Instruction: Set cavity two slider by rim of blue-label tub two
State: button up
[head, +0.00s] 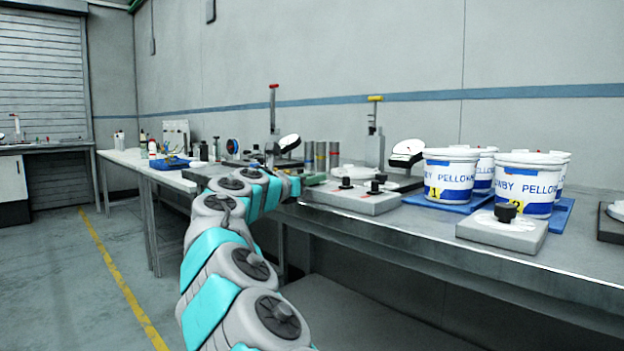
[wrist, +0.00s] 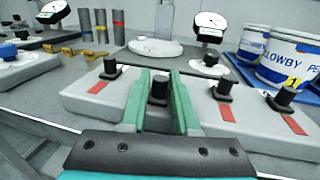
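Blue-label tub two (head: 527,183) is a white tub with a blue band and a yellow 2, upright on a blue tray at the right of the bench. Blue-label tub one (head: 450,176) stands left of it and shows in the wrist view (wrist: 287,62). A grey slider block (head: 352,202) with black knobs lies left of the tubs. In the wrist view my gripper (wrist: 160,98) has its green fingers apart on either side of a black slider knob (wrist: 158,90). I cannot tell whether they touch it. I see no cavity number on the sliders.
Other black knobs (wrist: 109,68) (wrist: 224,88) stand beside red marks on both sides of my fingers. A separate grey block (head: 502,233) with one knob sits before tub two. Dial gauges (head: 408,148) stand behind. The bench's front edge is mostly clear.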

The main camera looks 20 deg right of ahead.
grip_shut()
dwell(1.0)
